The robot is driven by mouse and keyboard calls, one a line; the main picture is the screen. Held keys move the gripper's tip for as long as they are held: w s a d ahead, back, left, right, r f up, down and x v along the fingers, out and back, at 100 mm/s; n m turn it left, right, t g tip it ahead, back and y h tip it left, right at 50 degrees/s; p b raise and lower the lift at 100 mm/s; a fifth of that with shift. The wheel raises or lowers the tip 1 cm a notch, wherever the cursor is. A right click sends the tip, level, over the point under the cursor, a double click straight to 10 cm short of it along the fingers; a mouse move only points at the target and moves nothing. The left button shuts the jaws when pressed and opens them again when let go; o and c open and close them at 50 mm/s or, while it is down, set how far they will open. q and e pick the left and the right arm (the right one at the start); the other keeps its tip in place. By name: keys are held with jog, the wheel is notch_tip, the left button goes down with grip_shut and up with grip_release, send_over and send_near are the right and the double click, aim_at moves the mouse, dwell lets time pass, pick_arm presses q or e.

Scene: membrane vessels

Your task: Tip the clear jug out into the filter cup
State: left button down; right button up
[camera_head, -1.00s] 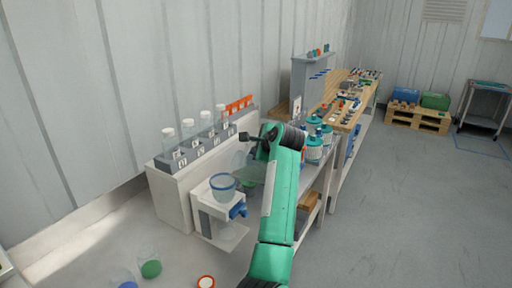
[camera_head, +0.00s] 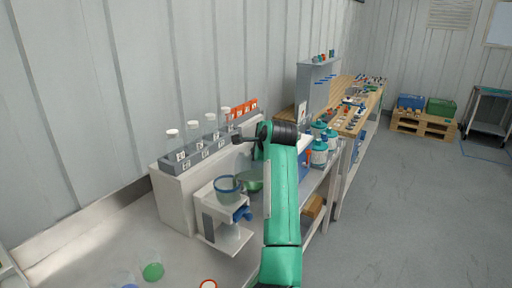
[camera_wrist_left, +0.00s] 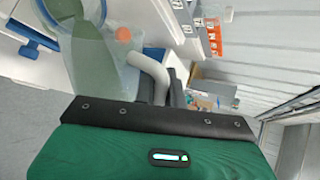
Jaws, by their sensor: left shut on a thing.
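The clear jug (camera_head: 251,181) shows partly in the head view, with green in it, close against the right side of the filter cup. The blue-rimmed filter cup (camera_head: 227,190) sits on a white stand (camera_head: 230,238). In the left wrist view the jug (camera_wrist_left: 95,62) looks tilted, and its pale curved handle (camera_wrist_left: 150,72) is at my left gripper (camera_wrist_left: 160,90). The gripper is shut on the jug; its fingertips are mostly hidden. I cannot tell whether liquid is flowing into the cup. My right gripper is not in view.
White-capped bottles stand in a grey rack (camera_head: 198,154) behind the stand. A green-bottomed beaker (camera_head: 153,271) is at the front left. A wooden bench (camera_head: 350,115) runs behind.

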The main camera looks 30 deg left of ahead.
pick_arm(q)
jog(key=shift+s+a+r+n+t+h+b, duration=0.15)
jog(key=shift+s+a+r+n+h+b, duration=0.05)
jog(key=shift+s+a+b, duration=0.25)
jog(key=shift+s+a+r+n+t+h+b, duration=0.2)
jog(key=shift+s+a, duration=0.1)
jog(key=shift+a, duration=0.2)
jog(key=shift+s+a+r, duration=0.15)
jog(key=shift+s+a, duration=0.1)
jog(key=shift+a, duration=0.05)
jog(key=shift+s+a+n+t+h+b, duration=0.2)
jog(key=shift+a+n+t+h+b, duration=0.1)
jog(key=shift+b, duration=0.3)
jog(key=shift+s+a+r+n+t+h+b, duration=0.25)
jog(key=shift+s+a+r+n+h+b, duration=0.2)
jog(key=shift+b, duration=0.1)
jog(key=shift+f, duration=0.1)
